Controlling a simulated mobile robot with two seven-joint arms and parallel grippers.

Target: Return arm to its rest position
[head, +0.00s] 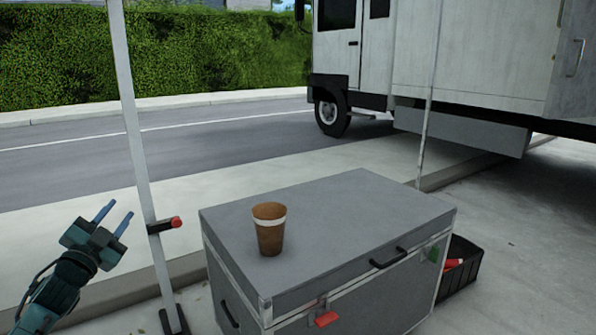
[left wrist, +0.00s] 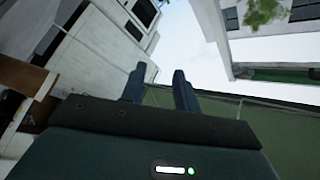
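My left gripper (head: 114,218) is raised at the left of the head view, left of a white pole. Its two blue fingers are apart with nothing between them. In the left wrist view the fingers (left wrist: 158,88) also stand apart and empty, with the sky, a hedge and the truck behind them. My right gripper is in neither view.
A brown cup (head: 269,232) stands upright on a closed grey case (head: 340,215). A black crate (head: 462,265) sits right of the case. A truck (head: 480,60) is parked behind.

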